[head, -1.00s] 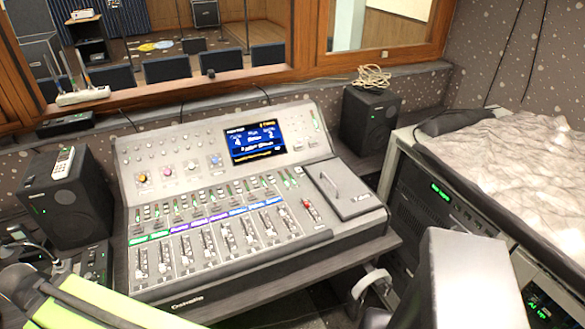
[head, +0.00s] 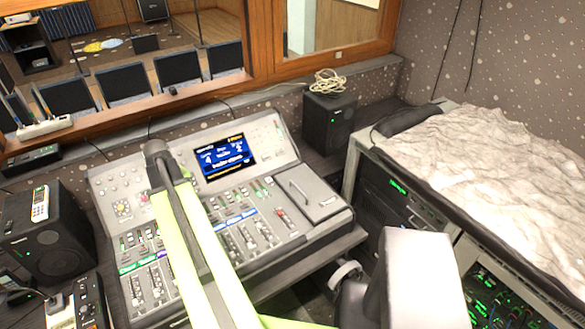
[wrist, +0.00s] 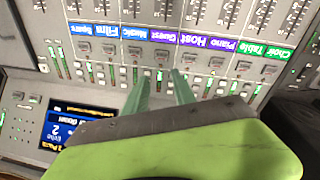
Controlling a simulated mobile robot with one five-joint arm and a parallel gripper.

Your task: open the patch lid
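The patch lid (head: 318,205) is a flat grey square panel with a bar handle (head: 298,193) on the right end of the mixing console (head: 262,265). It lies shut, level with the console top. It does not show in the wrist view. My green arm reaches over the left and middle of the console, left of the lid, hiding some faders. In the wrist view my gripper (wrist: 155,72) has two grey-green fingers spread apart with nothing between them. They point at the coloured channel labels (wrist: 165,50). I cannot make out the fingers in the head view.
A console screen (head: 224,157) stands behind the faders. A black speaker (head: 328,122) with a coiled cable on top is behind the lid. A white chair back (head: 424,280) is at the front right, near a rack (head: 385,205). Another speaker (head: 45,235) stands at left.

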